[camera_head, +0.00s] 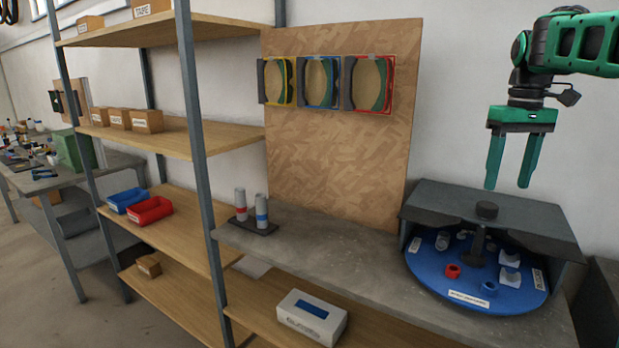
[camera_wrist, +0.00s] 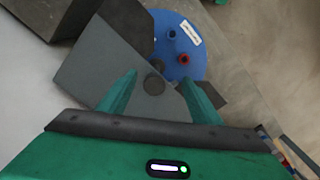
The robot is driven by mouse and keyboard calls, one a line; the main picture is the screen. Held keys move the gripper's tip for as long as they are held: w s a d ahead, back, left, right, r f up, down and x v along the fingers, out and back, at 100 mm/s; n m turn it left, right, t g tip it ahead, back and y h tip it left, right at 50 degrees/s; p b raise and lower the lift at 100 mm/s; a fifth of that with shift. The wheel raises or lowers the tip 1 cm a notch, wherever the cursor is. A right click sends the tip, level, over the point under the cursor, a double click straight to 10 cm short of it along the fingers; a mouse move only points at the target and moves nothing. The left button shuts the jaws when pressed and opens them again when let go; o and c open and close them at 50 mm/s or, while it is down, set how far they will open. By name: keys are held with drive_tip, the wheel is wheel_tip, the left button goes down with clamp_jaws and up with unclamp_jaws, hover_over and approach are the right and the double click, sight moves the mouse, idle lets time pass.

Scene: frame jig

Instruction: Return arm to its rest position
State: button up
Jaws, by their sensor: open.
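My gripper (camera_head: 514,162) is at the upper right in the head view, green, pointing down, with its two fingers apart and nothing between them. It hangs in the air above the dark grey housing of a blue turntable (camera_head: 470,302). In the wrist view my gripper (camera_wrist: 160,95) shows both fingers spread. The dark housing (camera_wrist: 95,70) lies below them, and part of the blue turntable (camera_wrist: 178,28) shows beyond. My green and black arm reaches in from the right edge of the head view.
The turntable holds a red ring (camera_head: 452,271), a blue ring (camera_head: 488,288) and several grey parts. A board (camera_head: 340,150) with three coloured frames stands behind the grey bench (camera_head: 340,245). Shelves (camera_head: 170,140) with bins are at left. A white box (camera_head: 304,317) sits below the bench.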

drive_tip(key=s+a+f+m, duration=0.1)
drive_tip(key=s+f+m, duration=0.1)
drive_tip(key=s+f, duration=0.5)
drive_tip(key=s+a+f+m, duration=0.2)
drive_tip(key=s+f, duration=0.5)
drive_tip(key=s, duration=0.6)
drive_tip(key=s+a+f+m, duration=0.1)
drive_tip(key=s+f+m, duration=0.2)
drive_tip(key=s+f, duration=0.4)
drive_tip(key=s, duration=0.4)
drive_tip(key=shift+a+f, duration=0.2)
drive_tip(key=shift+w, duration=0.15)
drive_tip(key=shift+w+f, duration=0.2)
drive_tip(key=shift+w, duration=0.3)
